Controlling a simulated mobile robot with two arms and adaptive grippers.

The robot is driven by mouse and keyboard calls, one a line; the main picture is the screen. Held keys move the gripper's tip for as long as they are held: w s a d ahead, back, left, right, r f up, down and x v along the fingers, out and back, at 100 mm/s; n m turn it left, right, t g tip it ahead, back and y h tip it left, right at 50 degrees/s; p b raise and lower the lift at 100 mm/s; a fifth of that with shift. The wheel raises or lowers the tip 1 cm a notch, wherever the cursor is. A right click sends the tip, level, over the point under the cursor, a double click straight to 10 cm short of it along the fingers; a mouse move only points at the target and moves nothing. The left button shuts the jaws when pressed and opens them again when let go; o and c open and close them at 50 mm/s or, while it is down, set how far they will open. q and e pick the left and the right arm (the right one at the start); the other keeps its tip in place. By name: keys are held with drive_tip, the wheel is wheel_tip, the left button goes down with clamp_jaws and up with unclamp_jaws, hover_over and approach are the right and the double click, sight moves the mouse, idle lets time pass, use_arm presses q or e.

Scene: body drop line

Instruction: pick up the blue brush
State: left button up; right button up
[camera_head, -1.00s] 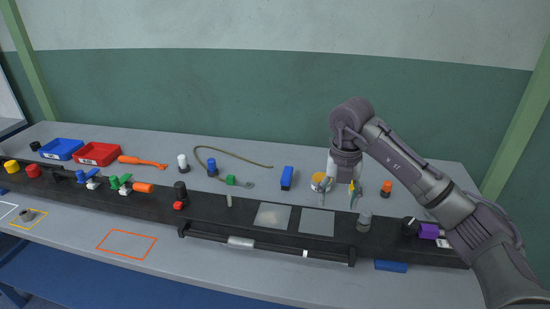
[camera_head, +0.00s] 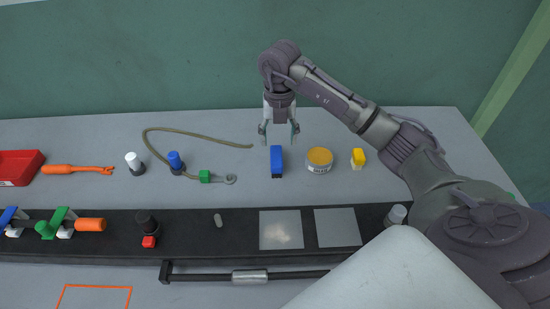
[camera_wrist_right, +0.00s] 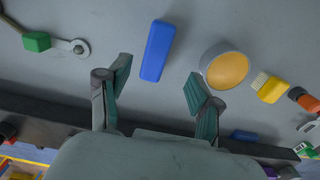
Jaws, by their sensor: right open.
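The blue brush (camera_head: 277,156) lies on the grey table behind the black rail, with a dark end toward me. It also shows in the right wrist view (camera_wrist_right: 157,50), beyond the gap between the fingers. My right gripper (camera_head: 279,136) is open and empty, pointing down at the brush's far end; the fingers (camera_wrist_right: 157,82) are apart with nothing between them. I cannot tell its exact height above the brush. My left gripper is not in view.
A yellow-lidded tin (camera_head: 319,160) stands just right of the brush, with a yellow-topped piece (camera_head: 358,158) beyond. A cable with a green block (camera_head: 205,176) lies left. The black rail (camera_head: 190,232) with two grey plates runs in front. The table behind the brush is clear.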

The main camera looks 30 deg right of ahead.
sight(276, 156)
wheel_tip(276, 156, down, 2)
drive_tip(key=shift+w+f, duration=0.1)
drive_tip(key=shift+f, duration=0.15)
drive_tip(key=shift+w+f+p, duration=0.1)
drive_tip(key=shift+f+p, duration=0.2)
drive_tip(key=shift+f, duration=0.25)
drive_tip(key=f, duration=0.1)
drive_tip(key=f+p, duration=0.1)
drive_tip(key=f, duration=0.2)
drive_tip(key=shift+a+f, duration=0.15)
drive_tip(key=shift+a, duration=0.1)
drive_tip(key=shift+f, duration=0.25)
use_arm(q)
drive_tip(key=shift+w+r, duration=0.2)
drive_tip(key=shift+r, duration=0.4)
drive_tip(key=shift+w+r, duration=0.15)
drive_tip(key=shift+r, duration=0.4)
use_arm(e)
clamp_jaws()
